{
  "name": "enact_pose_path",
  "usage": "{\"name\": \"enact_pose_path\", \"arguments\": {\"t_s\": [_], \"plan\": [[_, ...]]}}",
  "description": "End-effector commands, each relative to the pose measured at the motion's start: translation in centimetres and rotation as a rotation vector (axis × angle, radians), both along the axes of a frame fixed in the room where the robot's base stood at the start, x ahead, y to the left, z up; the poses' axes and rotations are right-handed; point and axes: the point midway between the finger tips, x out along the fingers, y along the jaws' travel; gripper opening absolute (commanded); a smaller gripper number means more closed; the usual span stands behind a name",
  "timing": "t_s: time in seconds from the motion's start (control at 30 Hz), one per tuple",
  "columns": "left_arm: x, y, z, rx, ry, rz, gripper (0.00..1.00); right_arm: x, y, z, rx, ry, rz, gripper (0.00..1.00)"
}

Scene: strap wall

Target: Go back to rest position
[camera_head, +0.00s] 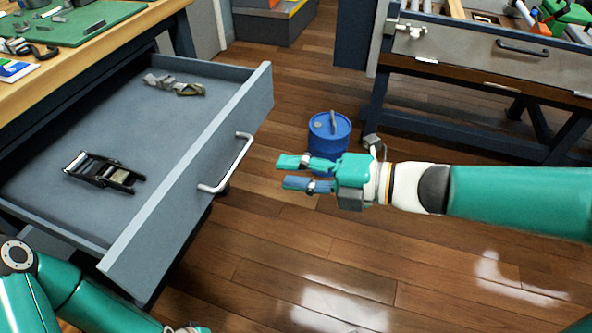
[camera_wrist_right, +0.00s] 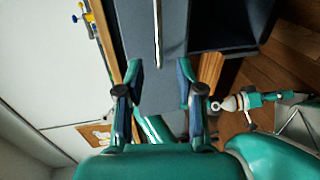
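My right gripper (camera_head: 291,173) is held out over the floor, to the right of the open drawer's handle, its fingers pointing left. Its fingers are apart with nothing between them; they also show apart in the right wrist view (camera_wrist_right: 171,75). My left arm (camera_head: 75,291) comes in at the lower left, below the drawer, and its end is cut off by the bottom edge. A small white and teal part, seemingly my left wrist and gripper (camera_wrist_right: 257,99), shows in the right wrist view, too small to read its fingers.
The grey drawer (camera_head: 60,210) stands open, holding a black ratchet buckle (camera_head: 103,172) and a folded strap (camera_head: 175,85). Its handle (camera_head: 226,165) is near my right gripper. A blue drum (camera_head: 329,137) stands behind the gripper. A workbench (camera_head: 480,60) is at the upper right. Floor at lower right is clear.

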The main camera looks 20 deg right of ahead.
Motion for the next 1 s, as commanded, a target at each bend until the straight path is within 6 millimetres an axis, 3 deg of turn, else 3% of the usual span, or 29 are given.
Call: {"name": "enact_pose_path", "arguments": {"t_s": [0.37,0.53,0.67,0.77,0.9,1.0], "plan": [[0.0,0.0,-0.1,0.000,0.000,0.000,0.40,0.1,0.0,-0.3,0.000,0.007,0.000,0.37],[0.0,0.0,-0.1,0.000,0.000,0.000,0.40,0.5,0.9,-3.4,0.014,0.094,0.027,0.37],[0.0,0.0,-0.1,0.000,0.000,0.000,0.40,1.0,2.4,-8.4,0.070,0.255,0.032,0.37],[0.0,0.0,-0.1,0.000,0.000,0.000,0.40,1.8,3.2,-13.6,0.154,0.457,-0.050,0.37],[0.0,0.0,-0.1,0.000,0.000,0.000,0.40,2.0,3.6,-22.5,0.291,0.852,-0.286,0.37],[0.0,0.0,0.0,0.000,0.000,0.000,0.40,0.2,3.3,-29.4,0.381,1.173,-0.529,0.37]]}}
